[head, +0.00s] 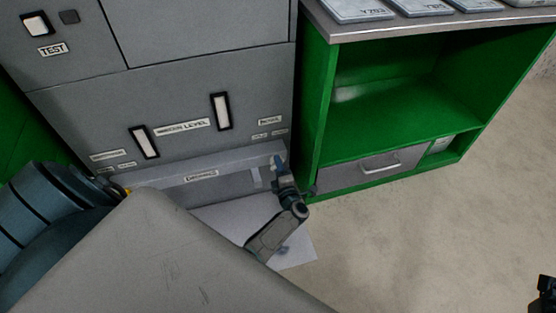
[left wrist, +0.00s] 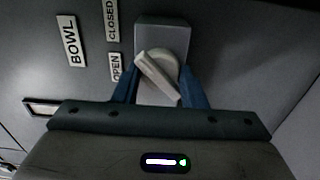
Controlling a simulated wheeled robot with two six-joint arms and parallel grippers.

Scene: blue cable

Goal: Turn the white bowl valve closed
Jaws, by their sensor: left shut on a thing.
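The white bowl valve (left wrist: 157,76) is a round knob with a bar handle on a grey square mount, in the left wrist view. Its bar slants from upper left to lower right. Labels reading BOWL (left wrist: 71,41), CLOSED (left wrist: 111,19) and OPEN (left wrist: 116,67) are left of it. My left gripper (left wrist: 160,86) has its blue fingers on both sides of the valve and is shut on it. In the head view my left gripper (head: 280,163) is at the right end of the machine's low ledge, and its fingers largely hide the valve.
The grey machine (head: 190,70) has two level windows and a recessed lower panel. A green cabinet (head: 318,110) with an open shelf and a grey drawer (head: 370,172) stands close right of the gripper. A dark part shows at the lower right edge, perhaps my right gripper.

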